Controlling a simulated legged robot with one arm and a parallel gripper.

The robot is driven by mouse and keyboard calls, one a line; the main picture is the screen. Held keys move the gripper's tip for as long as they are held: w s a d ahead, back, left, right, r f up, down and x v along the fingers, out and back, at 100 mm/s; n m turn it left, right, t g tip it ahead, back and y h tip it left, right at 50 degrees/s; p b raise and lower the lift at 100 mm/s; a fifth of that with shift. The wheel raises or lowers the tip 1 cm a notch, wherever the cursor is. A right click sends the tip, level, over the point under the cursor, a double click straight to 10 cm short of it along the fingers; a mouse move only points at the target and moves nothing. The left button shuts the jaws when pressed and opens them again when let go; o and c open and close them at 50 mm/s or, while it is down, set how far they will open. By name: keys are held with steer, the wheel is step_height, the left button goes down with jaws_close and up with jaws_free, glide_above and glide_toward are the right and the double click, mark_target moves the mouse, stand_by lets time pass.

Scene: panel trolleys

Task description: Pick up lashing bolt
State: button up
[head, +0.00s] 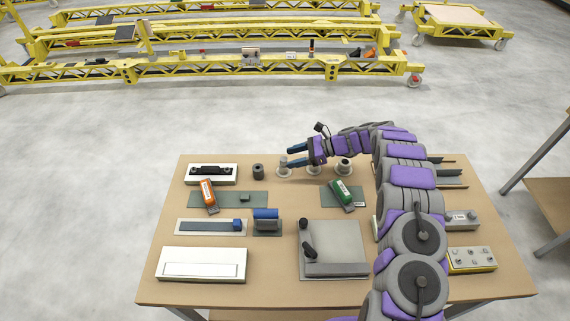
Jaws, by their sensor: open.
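My gripper (291,155) reaches in from the right over the table's back edge. Its two blue fingers point left and are apart. A small grey upright piece on a pale round base (284,171) stands at the fingertips. It looks like the lashing bolt, but it is too small to be sure. From this view I cannot tell whether the fingers are around it or above it, or whether they touch it. A second pale round base (314,170) is partly hidden under my gripper.
On the wooden table (205,296) a dark cylinder (258,171) stands left of the gripper, and a dark-topped round piece (344,167) to the right. An orange tool (208,194) and green tool (341,194) lie nearer. Yellow trolleys (210,70) stand behind, across clear floor.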

mark_target(284, 165)
steer(key=shift+x, duration=1.55)
steer(key=shift+d+r, duration=0.15)
steer(key=shift+d, duration=0.25)
steer(key=c, duration=0.5)
steer(key=shift+a, duration=0.2)
jaws_close()
